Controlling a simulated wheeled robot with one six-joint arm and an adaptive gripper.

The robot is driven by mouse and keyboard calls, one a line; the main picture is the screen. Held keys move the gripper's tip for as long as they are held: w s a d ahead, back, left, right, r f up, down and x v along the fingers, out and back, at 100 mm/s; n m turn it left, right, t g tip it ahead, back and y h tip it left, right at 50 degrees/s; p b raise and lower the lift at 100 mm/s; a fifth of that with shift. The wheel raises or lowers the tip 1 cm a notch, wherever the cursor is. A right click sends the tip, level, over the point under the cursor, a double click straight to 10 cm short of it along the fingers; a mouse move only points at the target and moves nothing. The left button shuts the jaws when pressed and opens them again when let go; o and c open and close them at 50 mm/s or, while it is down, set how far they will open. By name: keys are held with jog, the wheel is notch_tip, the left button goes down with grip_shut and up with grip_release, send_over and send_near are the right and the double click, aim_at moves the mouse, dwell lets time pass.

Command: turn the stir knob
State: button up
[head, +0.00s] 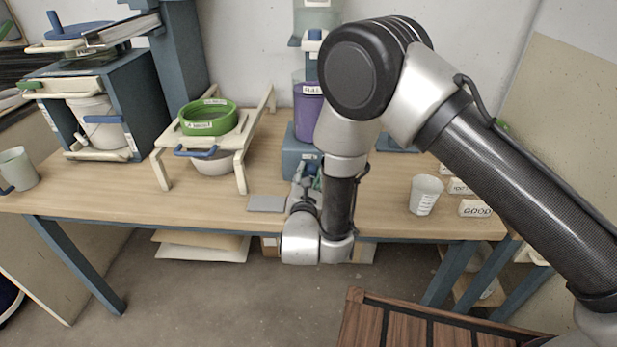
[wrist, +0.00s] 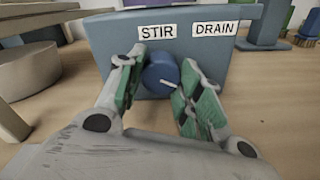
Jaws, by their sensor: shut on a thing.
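The round blue stir knob (wrist: 160,74) is on the front of a blue-grey box (wrist: 100,45), below the white STIR label (wrist: 157,32). A DRAIN label (wrist: 214,28) is to its right. A short white pointer on the knob points right and slightly down. My gripper (wrist: 157,82) has its green-padded fingers on either side of the knob and is shut on it. In the head view my gripper (head: 304,188) is at the box (head: 297,153), and my arm hides the knob there.
A white stand (head: 240,165) with a green sieve (head: 208,118) and a bowl (head: 212,163) is to the left. A grey plate (head: 266,203) lies near the table's front edge. A white cup (head: 425,195) and label blocks are on the right.

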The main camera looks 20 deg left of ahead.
jog(key=m, duration=1.1)
jog(key=shift+y, duration=0.3)
dwell(0.4)
jog(key=o, duration=1)
jog(key=shift+o, duration=0.2)
